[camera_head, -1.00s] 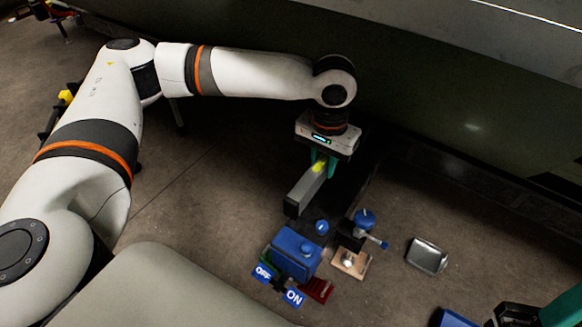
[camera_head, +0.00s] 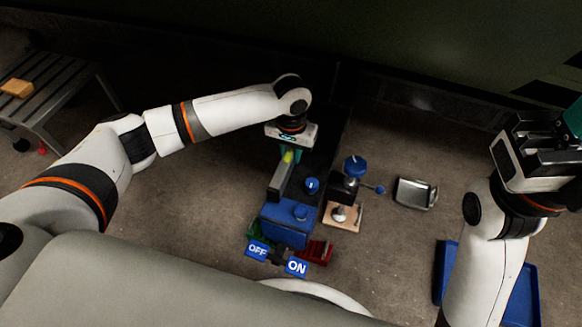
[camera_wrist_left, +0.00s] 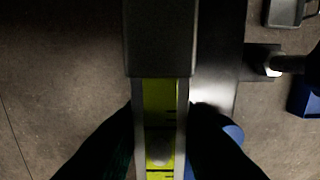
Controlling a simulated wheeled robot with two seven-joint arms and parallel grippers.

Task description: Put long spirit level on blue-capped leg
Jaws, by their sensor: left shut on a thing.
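The long spirit level (camera_head: 283,177) is a grey bar with a yellow vial. My left gripper (camera_head: 288,155) is shut on it, fingers pointing down. In the left wrist view the bar (camera_wrist_left: 160,42) and its yellow vial (camera_wrist_left: 160,125) lie between the dark fingers. The near end of the level is close behind a blue box in the head view; I cannot tell whether it touches anything. A round blue cap (camera_head: 312,185) shows just right of the level; whatever is below it is hidden. My right gripper (camera_head: 574,122) is at the right edge, partly cut off, its opening unclear.
The blue box (camera_head: 288,226) has OFF and ON signs in front. A metal tray (camera_head: 415,193) and a blue tray (camera_head: 525,295) are to the right. A slatted bench (camera_head: 50,88) is at left.

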